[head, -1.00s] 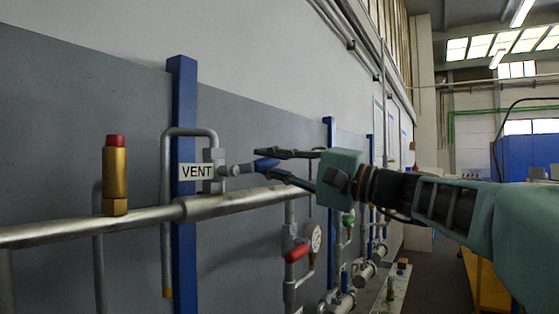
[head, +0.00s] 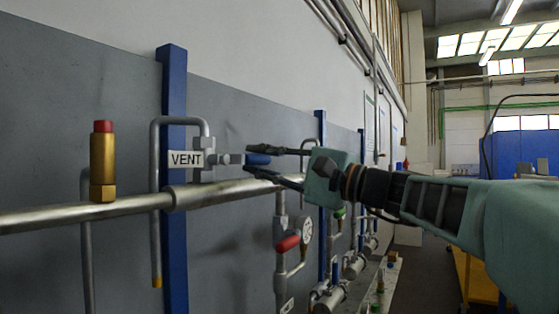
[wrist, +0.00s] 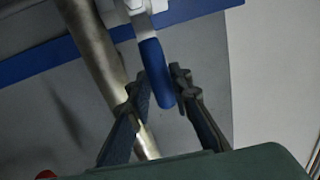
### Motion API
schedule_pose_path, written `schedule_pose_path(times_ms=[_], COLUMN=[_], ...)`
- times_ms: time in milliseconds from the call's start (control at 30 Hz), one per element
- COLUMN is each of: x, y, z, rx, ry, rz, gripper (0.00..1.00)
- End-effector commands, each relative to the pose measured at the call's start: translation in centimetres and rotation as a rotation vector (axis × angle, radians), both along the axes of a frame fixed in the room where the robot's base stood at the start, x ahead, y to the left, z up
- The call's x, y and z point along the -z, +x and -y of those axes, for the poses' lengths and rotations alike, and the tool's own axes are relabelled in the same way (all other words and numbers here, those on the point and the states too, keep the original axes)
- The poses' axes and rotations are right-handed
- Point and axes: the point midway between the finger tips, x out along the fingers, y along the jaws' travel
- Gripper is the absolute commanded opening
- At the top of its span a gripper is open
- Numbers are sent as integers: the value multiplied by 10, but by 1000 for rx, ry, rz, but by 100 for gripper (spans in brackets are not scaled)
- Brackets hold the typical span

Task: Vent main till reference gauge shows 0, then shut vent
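The two fingers are apart, one above and one below the handle. In the wrist view the blue handle (wrist: 153,62) reaches between the open fingers (wrist: 160,76), with gaps visible beside it. A round white-faced gauge (head: 306,229) is below my gripper; its reading is too small to tell, and I cannot tell whether it is the reference gauge.
The silver main pipe (head: 100,212) runs just below the handle and my fingers. A brass fitting with a red cap (head: 103,163) stands on it at left. A red handle (head: 287,243) and several valves are lower right. Blue posts (head: 174,230) stand along the grey wall.

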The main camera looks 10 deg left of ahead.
Motion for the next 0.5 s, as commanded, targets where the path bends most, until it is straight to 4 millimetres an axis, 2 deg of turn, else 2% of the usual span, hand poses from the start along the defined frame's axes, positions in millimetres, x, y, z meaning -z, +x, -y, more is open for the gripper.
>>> schedule_pose_path(times_ms=[33,100,367,500], x=[1,0,0,1], y=[0,0,0,-3], z=[0,0,0,9], rx=[1,0,1,3], ry=[-1,0,0,0], rz=[-1,1,3,4], gripper=[26,34,34,34])
